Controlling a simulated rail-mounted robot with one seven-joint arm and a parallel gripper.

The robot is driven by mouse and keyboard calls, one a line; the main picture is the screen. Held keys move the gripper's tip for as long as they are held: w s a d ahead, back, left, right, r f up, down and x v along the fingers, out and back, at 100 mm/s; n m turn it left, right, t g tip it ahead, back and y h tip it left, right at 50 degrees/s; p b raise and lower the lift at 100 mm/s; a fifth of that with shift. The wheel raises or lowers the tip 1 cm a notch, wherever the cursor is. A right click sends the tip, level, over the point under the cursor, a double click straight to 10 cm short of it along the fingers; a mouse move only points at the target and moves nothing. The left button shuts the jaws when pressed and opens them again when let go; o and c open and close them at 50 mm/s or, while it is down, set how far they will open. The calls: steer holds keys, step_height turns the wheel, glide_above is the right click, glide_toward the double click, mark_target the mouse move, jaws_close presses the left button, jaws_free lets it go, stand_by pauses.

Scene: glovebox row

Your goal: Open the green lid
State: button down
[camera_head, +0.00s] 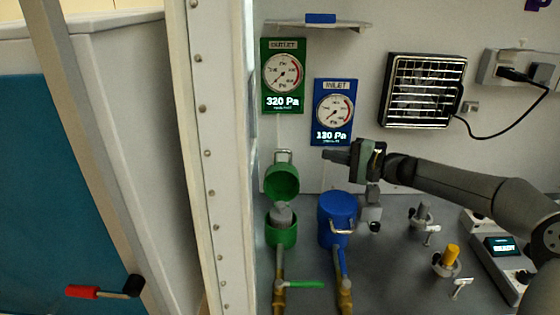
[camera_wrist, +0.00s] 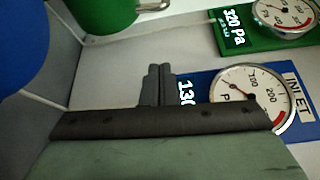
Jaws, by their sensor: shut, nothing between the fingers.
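The green lid (camera_head: 282,183) stands raised and tilted back on the green canister (camera_head: 281,236), with its inner face toward the camera and its metal handle (camera_head: 283,156) at the top. A grey object (camera_head: 281,214) shows in the canister's open mouth. The lid also shows at the top of the wrist view (camera_wrist: 103,14). My gripper (camera_head: 327,154) is shut and empty, to the right of and slightly above the lid, apart from it. Its closed fingers show in the wrist view (camera_wrist: 157,85) in front of the blue inlet gauge panel (camera_wrist: 242,95).
A blue canister (camera_head: 337,210) with its lid down stands right of the green one, below my gripper. The green outlet gauge panel (camera_head: 283,90) and a shelf (camera_head: 318,24) are on the back wall. A green-handled valve (camera_head: 300,284) is in front. A white frame post (camera_head: 208,150) stands left.

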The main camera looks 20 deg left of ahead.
steer(key=p, duration=0.3)
glide_above(282, 174)
steer(key=w+d, duration=0.2)
steer(key=d, duration=0.2)
steer(key=shift+s+d, duration=0.15)
steer(key=shift+d, duration=0.05)
steer(key=shift+f, duration=0.1)
